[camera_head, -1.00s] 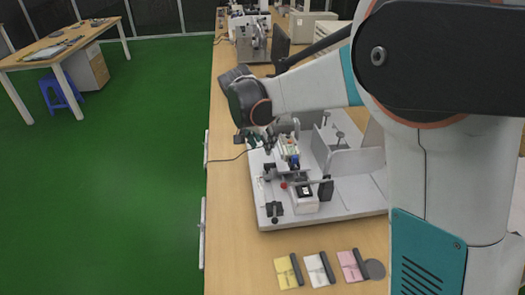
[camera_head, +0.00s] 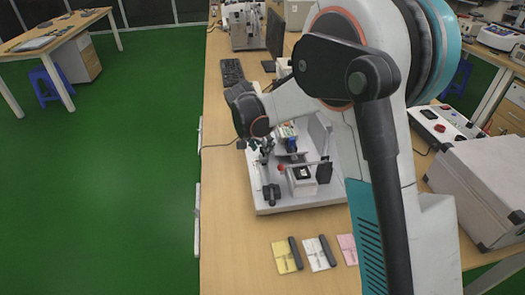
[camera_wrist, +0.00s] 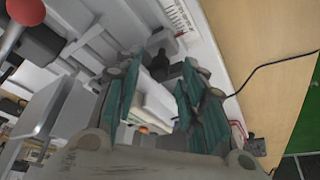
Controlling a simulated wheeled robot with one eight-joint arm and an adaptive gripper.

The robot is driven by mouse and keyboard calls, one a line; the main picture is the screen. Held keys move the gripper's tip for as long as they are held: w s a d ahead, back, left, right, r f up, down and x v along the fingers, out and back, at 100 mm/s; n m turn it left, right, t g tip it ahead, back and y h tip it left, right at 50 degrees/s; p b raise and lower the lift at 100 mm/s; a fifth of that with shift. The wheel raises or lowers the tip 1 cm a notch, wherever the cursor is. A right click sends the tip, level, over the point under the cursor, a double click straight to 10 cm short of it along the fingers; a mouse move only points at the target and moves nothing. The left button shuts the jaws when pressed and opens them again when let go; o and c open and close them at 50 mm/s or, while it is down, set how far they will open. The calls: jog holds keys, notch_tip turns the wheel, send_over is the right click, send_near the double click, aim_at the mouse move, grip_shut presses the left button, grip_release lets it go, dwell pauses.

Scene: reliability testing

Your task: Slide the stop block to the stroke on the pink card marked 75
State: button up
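The pink card (camera_head: 347,247) lies at the front of the table, partly hidden by my arm; its writing is too small to read. A grey-white test fixture (camera_head: 290,205) stands beyond the cards. My gripper (camera_head: 262,148) is over the fixture's left side. In the wrist view my gripper (camera_wrist: 157,72) has its teal-padded fingers apart, with pale fixture parts showing between and below them. A white scale strip (camera_wrist: 178,14) with red marks lies beyond the fingertips. A small grey block (camera_wrist: 163,41) with a dark part sits beside the strip; I cannot tell whether it is the stop block.
A yellow card (camera_head: 284,258) and a white card (camera_head: 315,256) lie left of the pink one, with dark bars beside them. A red knob (camera_wrist: 25,12) stands at the wrist view's upper left. A dark cable crosses the table. A grey case (camera_head: 480,190) stands at right.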

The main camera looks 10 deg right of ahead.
jog(key=shift+w+d+f, duration=0.15)
jog(key=shift+f, duration=0.4)
grip_shut()
jog(key=shift+s, duration=0.35)
grip_release()
jog(key=shift+r, duration=0.1)
jog(key=v, duration=1.2)
